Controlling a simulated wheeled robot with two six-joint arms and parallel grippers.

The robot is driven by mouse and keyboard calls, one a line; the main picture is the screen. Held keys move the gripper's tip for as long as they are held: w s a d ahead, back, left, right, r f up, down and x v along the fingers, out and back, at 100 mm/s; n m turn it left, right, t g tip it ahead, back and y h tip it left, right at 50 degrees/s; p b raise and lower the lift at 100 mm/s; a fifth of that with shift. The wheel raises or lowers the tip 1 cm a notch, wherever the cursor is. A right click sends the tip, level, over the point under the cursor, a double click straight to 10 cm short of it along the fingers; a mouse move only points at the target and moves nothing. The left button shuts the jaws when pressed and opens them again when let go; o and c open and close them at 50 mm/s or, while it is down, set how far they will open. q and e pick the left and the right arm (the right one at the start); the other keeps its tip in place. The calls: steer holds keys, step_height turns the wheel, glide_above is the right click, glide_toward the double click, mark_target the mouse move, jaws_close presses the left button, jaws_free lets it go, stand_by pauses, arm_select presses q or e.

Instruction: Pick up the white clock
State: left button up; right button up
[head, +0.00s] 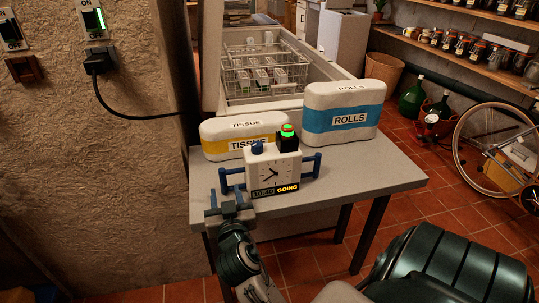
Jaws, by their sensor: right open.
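The white clock (266,175) stands upright on the grey table (375,172), near its front edge. It has a dial, a blue handle on each side, a blue knob on top and a dark strip reading "GOING" at its base. A black post with a lit green top (288,131) rises at its right rear. My right gripper (228,203) is open at the clock's lower left, close to the left handle in the picture. I cannot tell whether it touches the handle.
A yellow-banded tissue pack (222,142) and a blue-banded rolls pack (345,117) stand behind the clock. Behind the table is an open chest with a wire basket (262,75). The table's right side is clear. A bicycle wheel (497,150) stands at the right.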

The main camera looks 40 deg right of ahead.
mark_target(223, 179)
steer(key=x, duration=0.3)
steer(key=shift+w+d+r, duration=0.15)
steer(key=shift+r, duration=0.1)
steer(key=shift+w+d+f, duration=0.15)
steer(key=shift+w+d, duration=0.05)
steer(key=shift+w, duration=0.1)
steer(key=shift+w+d+p, duration=0.15)
steer(key=shift+w+p, duration=0.1)
steer(key=shift+p, duration=0.1)
steer(key=p+x, duration=0.1)
steer(key=x, duration=0.3)
steer(key=shift+w+d+f, duration=0.1)
steer(key=shift+w, duration=0.25)
arm_select(q)
step_height(223, 179, down, 6)
steer(key=shift+s+a+g, duration=0.25)
steer(key=shift+a+g, duration=0.05)
steer(key=shift+a, duration=0.1)
arm_select(e)
steer(key=shift+s, duration=0.1)
jaws_close()
